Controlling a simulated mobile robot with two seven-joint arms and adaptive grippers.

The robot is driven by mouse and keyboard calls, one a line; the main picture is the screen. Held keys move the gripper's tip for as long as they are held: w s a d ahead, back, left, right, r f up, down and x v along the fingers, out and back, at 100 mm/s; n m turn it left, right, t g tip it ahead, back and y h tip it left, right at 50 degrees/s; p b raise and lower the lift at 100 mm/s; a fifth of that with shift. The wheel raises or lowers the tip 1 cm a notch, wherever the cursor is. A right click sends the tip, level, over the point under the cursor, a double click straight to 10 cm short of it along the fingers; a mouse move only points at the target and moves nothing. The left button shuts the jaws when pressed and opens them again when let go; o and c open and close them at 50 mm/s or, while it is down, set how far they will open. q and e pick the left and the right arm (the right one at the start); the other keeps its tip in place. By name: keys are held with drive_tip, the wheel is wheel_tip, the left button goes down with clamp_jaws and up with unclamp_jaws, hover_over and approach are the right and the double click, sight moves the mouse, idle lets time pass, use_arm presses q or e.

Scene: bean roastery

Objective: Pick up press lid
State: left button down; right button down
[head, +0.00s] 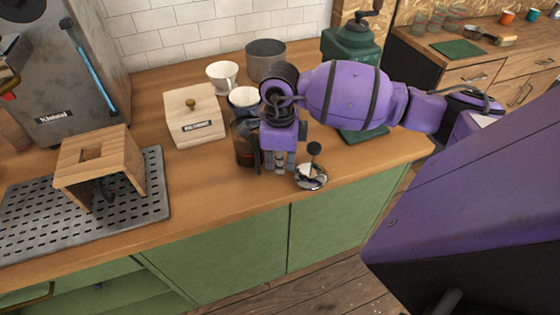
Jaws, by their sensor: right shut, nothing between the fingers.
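The press lid (311,181) is a shiny round metal lid with a thin rod and a black knob on top. It sits near the front edge of the wooden counter. My right gripper (281,167) points down just left of the lid, with its fingers shut and empty. I cannot tell whether the fingers touch the lid. A dark glass press (244,153) stands just left of the gripper, partly hidden by it. My left gripper is not in view.
A wooden box (195,118) with a knob, white cups (222,76) and a grey pot (265,55) stand behind. A green grinder (352,45) is behind my right arm. A wooden stand (98,165) is on the perforated tray (35,218). The counter right of the lid is clear.

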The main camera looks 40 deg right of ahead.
sight(292, 173)
drive_tip(key=shift+s+d, duration=1)
drive_tip(key=shift+d, duration=0.2)
drive_tip(key=shift+w+a, duration=0.1)
